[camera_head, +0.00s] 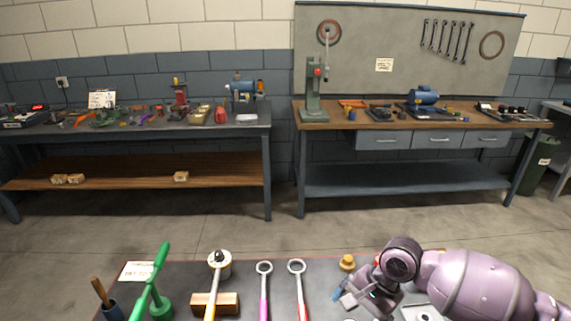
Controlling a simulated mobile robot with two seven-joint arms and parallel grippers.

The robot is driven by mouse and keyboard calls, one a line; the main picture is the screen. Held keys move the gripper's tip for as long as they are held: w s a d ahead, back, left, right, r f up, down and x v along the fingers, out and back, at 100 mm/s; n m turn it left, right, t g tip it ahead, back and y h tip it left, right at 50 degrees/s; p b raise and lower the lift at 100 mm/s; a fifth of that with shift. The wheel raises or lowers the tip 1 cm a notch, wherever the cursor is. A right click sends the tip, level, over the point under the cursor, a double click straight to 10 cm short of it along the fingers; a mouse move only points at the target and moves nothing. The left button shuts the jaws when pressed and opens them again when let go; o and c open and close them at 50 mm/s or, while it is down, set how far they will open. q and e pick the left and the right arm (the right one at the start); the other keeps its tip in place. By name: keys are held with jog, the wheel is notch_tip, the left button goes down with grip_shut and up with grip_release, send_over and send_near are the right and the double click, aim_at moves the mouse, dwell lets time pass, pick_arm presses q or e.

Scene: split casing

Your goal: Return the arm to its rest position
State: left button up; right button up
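My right arm (470,283), pale purple, comes in from the right over the near table. Its dark wrist bends down, and the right gripper (345,294) points left and down above the table's right part. The fingertips are small and partly turned away, so I cannot tell whether they are open or whether they hold anything. My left arm and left gripper are not in view.
The near table (190,272) holds a green lever tool (150,285), a mallet-like tool (218,263) by a wooden block, two ring-ended wrenches (264,285) (298,285) and a yellow knob (347,262) near the gripper. Two workbenches stand behind, across open floor.

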jog(key=w+a+r+n+t+y, duration=0.35)
jog(key=w+r+n+t, duration=0.25)
jog(key=w+n+t, duration=0.4)
jog(key=s+d+f+t+h, duration=0.1)
jog(key=s+d+f+h, duration=0.1)
jog(key=s+d+f, duration=0.2)
jog(key=s+d+f+t+h, duration=0.1)
jog(key=s+d+f+h, duration=0.1)
jog(key=s+d+f, duration=0.3)
jog(key=s+d+f+n+t+h, duration=0.1)
jog(key=s+d+f+h, duration=0.2)
jog(key=s, duration=0.6)
jog(key=shift+s+d+f+t, duration=0.1)
jog(key=shift+d+f+t, duration=0.3)
jog(key=shift+d+f, duration=0.6)
jog(key=s+d+f+m+g+h, duration=0.1)
jog(key=s+f, duration=0.3)
jog(key=s, duration=0.3)
jog(key=shift+s+f+g, duration=0.2)
jog(key=shift+f+g, duration=0.1)
jog(key=shift+g, duration=0.1)
